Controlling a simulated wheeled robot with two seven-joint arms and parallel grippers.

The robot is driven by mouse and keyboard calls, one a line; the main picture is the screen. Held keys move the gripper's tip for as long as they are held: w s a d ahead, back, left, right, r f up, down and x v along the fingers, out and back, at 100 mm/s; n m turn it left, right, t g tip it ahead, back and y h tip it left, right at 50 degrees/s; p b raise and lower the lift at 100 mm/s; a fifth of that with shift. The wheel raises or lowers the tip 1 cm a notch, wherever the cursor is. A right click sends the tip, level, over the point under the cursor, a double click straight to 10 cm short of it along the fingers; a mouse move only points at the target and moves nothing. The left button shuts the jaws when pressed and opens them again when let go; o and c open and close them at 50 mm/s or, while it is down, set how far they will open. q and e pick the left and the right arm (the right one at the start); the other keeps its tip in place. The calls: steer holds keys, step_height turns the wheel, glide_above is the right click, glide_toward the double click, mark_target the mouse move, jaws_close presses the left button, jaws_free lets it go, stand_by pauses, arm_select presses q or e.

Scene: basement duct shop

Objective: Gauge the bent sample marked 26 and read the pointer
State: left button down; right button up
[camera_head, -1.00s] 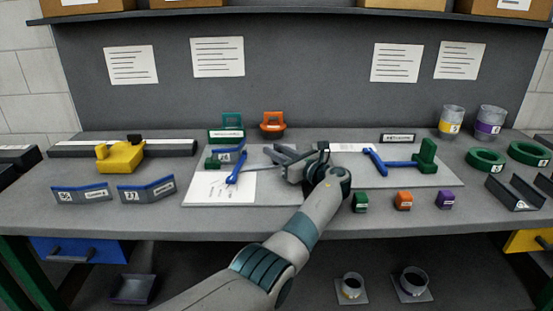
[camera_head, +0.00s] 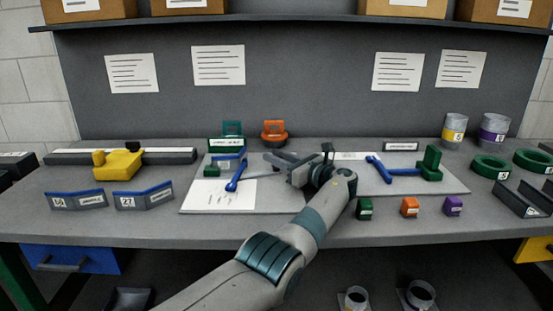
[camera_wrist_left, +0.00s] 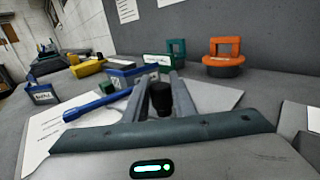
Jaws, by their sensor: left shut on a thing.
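A bent sample with a blue top edge (camera_head: 226,155) stands at the left gauge board (camera_head: 190,203); I cannot read its number. It also shows in the left wrist view (camera_wrist_left: 122,78). A blue pointer (camera_head: 236,172) lies in front of it, beside a small green block (camera_head: 211,171). My left gripper (camera_head: 278,161) reaches over the board, right of the pointer. In the left wrist view its fingers (camera_wrist_left: 161,98) are closed around a dark knob (camera_wrist_left: 162,102). My right gripper is out of view.
Two bent samples, one with an unclear number (camera_head: 77,201) and one seemingly marked 27 (camera_head: 145,197), stand front left. A yellow slider (camera_head: 118,165) sits behind them. A second gauge board (camera_head: 445,187) lies right, with small colored blocks in front.

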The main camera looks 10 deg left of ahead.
arm_select(q)
steer(key=shift+w+a+r, duration=0.1)
steer(key=shift+r, duration=0.1)
steer(key=c, duration=1.5)
jaws_free()
steer(key=shift+o, duration=0.2)
steer(key=shift+f, duration=0.15)
steer(key=shift+r, duration=0.65)
steer(key=r, duration=0.3)
steer(key=shift+d+r+p, duration=0.1)
steer(key=shift+d+p, duration=0.2)
steer(key=shift+d, duration=0.1)
steer(key=s+d+r, duration=0.3)
steer(key=d+r, duration=0.3)
steer(key=d, duration=0.4)
steer(key=shift+s+d+r, duration=0.15)
steer(key=shift+s+r, duration=0.05)
steer(key=shift+r, duration=0.05)
